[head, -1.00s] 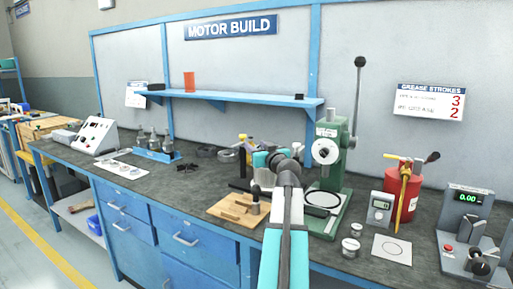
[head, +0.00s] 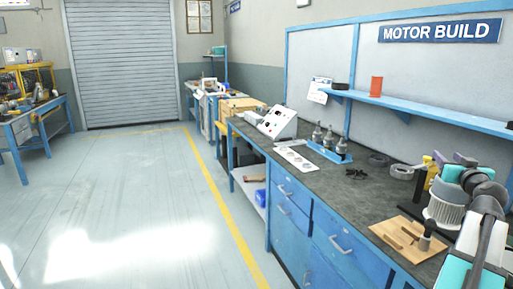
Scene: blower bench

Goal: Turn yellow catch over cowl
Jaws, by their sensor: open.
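A yellow part (head: 432,171), which may be the catch, shows at the right of the head view, partly hidden by my arm. Its position on any cowl cannot be made out. A pale ribbed round body (head: 445,212), possibly the cowl or blower, stands below it on the bench, partly covered by my arm. My gripper (head: 452,160) shows as two small purple-grey finger pieces, apart, just above and right of the yellow part. Most of it is hidden behind my teal and grey wrist. Contact with the yellow part cannot be told.
A wooden block board (head: 400,232) with a metal peg lies at the bench's front edge. A blue fixture (head: 328,151), a sloped control box (head: 278,123) and a grey ring (head: 402,172) stand along the bench (head: 370,190). The floor (head: 130,200) at left is clear.

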